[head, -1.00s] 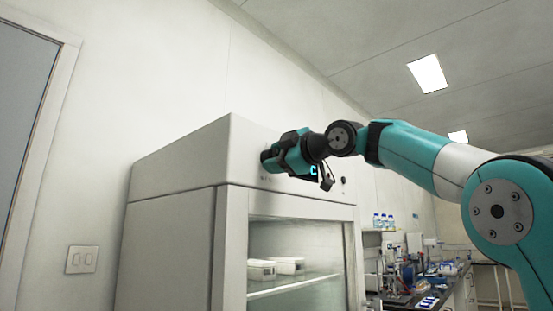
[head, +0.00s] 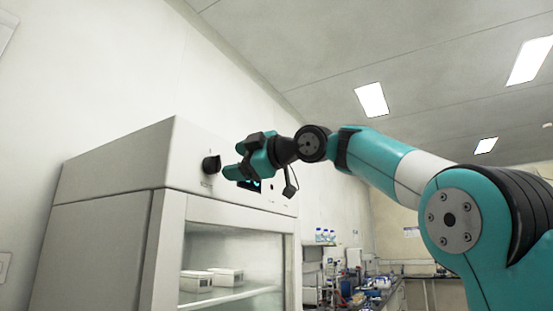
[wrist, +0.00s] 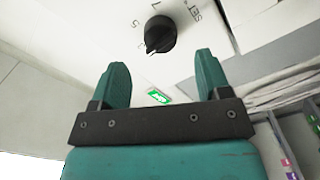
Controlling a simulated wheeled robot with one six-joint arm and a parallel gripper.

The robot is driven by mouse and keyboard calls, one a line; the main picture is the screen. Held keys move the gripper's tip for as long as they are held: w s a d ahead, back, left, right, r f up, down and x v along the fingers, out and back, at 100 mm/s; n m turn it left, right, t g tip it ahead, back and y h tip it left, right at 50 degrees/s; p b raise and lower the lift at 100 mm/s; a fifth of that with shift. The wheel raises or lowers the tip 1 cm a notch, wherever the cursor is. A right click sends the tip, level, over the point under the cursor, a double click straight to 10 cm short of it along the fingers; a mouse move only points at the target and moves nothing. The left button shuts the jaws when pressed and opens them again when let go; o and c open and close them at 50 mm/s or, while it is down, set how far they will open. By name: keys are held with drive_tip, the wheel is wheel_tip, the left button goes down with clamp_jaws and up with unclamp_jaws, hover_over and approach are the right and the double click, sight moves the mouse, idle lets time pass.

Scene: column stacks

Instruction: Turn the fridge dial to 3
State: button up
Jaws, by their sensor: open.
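The fridge dial (head: 211,165) is a black round knob on the pale upper front panel of the fridge (head: 115,180). In the wrist view the dial (wrist: 160,36) lies ahead of my fingers, roughly centred between them. Printed marks 7 and 5 and the letters SET stand around it, inverted or slanted. A mark at its lower left is too small to read surely. A ridge on the knob seems to point lower left. My gripper (head: 236,160) is open and empty, just right of the dial in the head view; it also shows in the wrist view (wrist: 161,62). The dial appears apart from the fingers.
A dark display with blue light (head: 250,185) sits on the panel, partly behind my gripper. A green label (wrist: 158,96) shows between the fingers. Below is the glass compartment with white boxes (head: 197,281). A cluttered bench (head: 350,285) stands at the right.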

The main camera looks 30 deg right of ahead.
drive_tip(key=v, duration=1.1)
drive_tip(key=shift+s+d+b, duration=0.2)
drive_tip(key=shift+s+b, duration=0.1)
drive_tip(key=shift+b, duration=0.15)
drive_tip(key=w+a+f+m+g+p, duration=0.1)
drive_tip(key=a+f+m+g+p, duration=0.25)
drive_tip(key=f, duration=0.65)
drive_tip(key=w+a+f+m+g+p, duration=0.1)
drive_tip(key=a+f+m+g, duration=0.25)
drive_tip(key=a+f, duration=0.5)
drive_tip(key=s+a+f+m+g+h+p, duration=0.1)
drive_tip(key=s+f+g, duration=0.3)
drive_tip(key=s+f, duration=0.6)
drive_tip(key=s+a+f+m+g+h+p, duration=0.1)
drive_tip(key=s+f+g, duration=0.4)
drive_tip(key=s+f, duration=0.6)
wheel_tip(320, 180, down, 4)
drive_tip(key=shift+s+a+r+m+h+p, duration=0.15)
drive_tip(key=shift+s+a+m+h+p, duration=0.15)
drive_tip(key=shift+a+m+h, duration=0.6)
drive_tip(key=shift+d, duration=0.25)
